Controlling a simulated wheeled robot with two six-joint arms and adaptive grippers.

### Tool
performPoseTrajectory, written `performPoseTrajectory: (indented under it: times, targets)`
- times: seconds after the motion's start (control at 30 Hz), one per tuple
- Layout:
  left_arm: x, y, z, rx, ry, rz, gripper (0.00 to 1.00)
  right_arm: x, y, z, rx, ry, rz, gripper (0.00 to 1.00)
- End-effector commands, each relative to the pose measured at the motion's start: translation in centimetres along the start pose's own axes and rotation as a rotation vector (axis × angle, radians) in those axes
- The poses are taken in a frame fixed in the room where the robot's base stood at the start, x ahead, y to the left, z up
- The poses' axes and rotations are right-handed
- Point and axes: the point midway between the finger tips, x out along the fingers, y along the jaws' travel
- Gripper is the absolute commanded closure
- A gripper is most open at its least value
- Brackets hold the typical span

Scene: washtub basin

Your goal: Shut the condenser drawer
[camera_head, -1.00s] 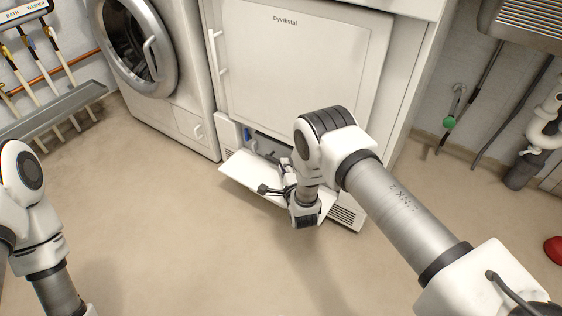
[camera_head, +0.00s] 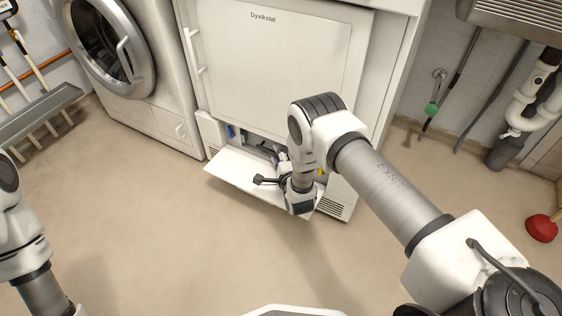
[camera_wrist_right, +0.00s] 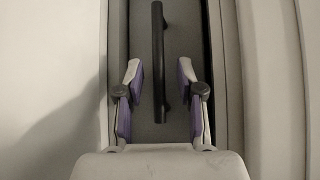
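The white dryer (camera_head: 270,70) stands ahead with its low front flap (camera_head: 238,172) folded down, leaving the compartment at its base open. In the right wrist view, a grey panel (camera_wrist_right: 182,25), likely the condenser drawer's front, carries a dark upright bar handle (camera_wrist_right: 158,40). My right gripper (camera_wrist_right: 159,68) is open, with its purple-padded fingers on either side of the handle's lower part and gaps showing on both sides. In the head view, my right gripper (camera_head: 280,157) is at the compartment and partly hidden by my wrist. My left gripper is out of view.
A washing machine (camera_head: 110,50) stands left of the dryer. A grey rack (camera_head: 40,112) is at the left wall. Pipes (camera_head: 515,125) and a red plunger (camera_head: 541,228) are at the right. The floor (camera_head: 150,230) in front is clear.

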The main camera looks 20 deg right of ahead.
Motion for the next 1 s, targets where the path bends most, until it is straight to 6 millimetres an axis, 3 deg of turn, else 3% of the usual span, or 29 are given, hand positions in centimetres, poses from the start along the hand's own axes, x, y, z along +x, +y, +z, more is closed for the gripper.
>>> performPoseTrajectory:
  times: [0.4,0.5,1.0]
  targets:
    - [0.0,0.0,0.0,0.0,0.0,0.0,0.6,-9.4,0.1,0.0,-0.001,0.0,0.005,0.62]
    - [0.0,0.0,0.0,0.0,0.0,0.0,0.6,-10.8,0.1,-0.1,-0.001,0.002,0.004,0.62]
    - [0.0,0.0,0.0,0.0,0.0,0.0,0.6,-11.5,0.1,-0.1,0.0,0.001,0.002,0.62]
